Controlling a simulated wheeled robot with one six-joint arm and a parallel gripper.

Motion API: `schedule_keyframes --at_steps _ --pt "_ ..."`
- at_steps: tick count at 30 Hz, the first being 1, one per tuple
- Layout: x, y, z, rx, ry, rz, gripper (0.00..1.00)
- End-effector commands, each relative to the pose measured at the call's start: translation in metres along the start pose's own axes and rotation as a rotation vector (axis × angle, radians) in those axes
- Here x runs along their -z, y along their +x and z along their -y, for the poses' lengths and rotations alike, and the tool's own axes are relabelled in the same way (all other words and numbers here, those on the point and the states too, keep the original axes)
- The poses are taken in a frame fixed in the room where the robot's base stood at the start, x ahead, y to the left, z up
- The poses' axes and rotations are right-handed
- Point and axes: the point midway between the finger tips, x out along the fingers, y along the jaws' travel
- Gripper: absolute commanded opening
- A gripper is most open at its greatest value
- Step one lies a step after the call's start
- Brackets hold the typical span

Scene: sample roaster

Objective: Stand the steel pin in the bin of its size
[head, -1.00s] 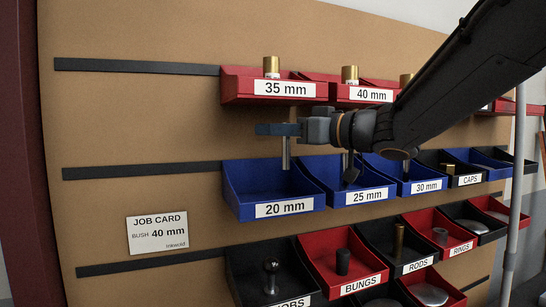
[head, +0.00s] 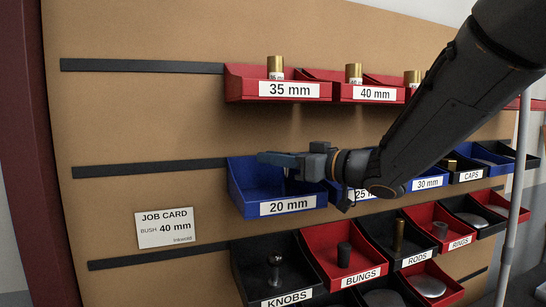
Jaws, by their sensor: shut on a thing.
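My gripper (head: 289,159) is at the blue 20 mm bin (head: 243,191), over its open top. It is shut on the steel pin (head: 286,182), which hangs down upright inside the bin. The fingers and the bin's front wall hide most of the pin, so I cannot tell whether its foot touches the bin floor. The blue 25 mm bin is largely behind my arm, and the blue 30 mm bin (head: 428,184) is further right.
Above are red bins labelled 35 mm (head: 288,91) and 40 mm (head: 374,94), with brass bushes standing in them. Below are bins for knobs (head: 286,299), bungs and rods. A job card (head: 164,228) reading "BUSH 40 mm" is on the board at left.

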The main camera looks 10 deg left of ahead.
Motion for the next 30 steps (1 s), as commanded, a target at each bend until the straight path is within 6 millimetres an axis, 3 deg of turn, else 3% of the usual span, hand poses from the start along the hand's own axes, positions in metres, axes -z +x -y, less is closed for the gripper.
schedule_keyframes --at_steps 5,6,9,20,30 --pt "-0.004 0.0 0.0 0.0 0.0 0.0 0.0" --pt "-0.003 0.0 0.0 0.0 0.0 0.0 0.22" --pt "-0.003 0.0 0.0 0.0 0.0 0.0 0.34" --pt "0.002 -0.002 0.0 -0.001 -0.001 -0.001 0.34" --pt "-0.001 -0.063 -0.002 -0.005 -0.002 -0.001 0.34"
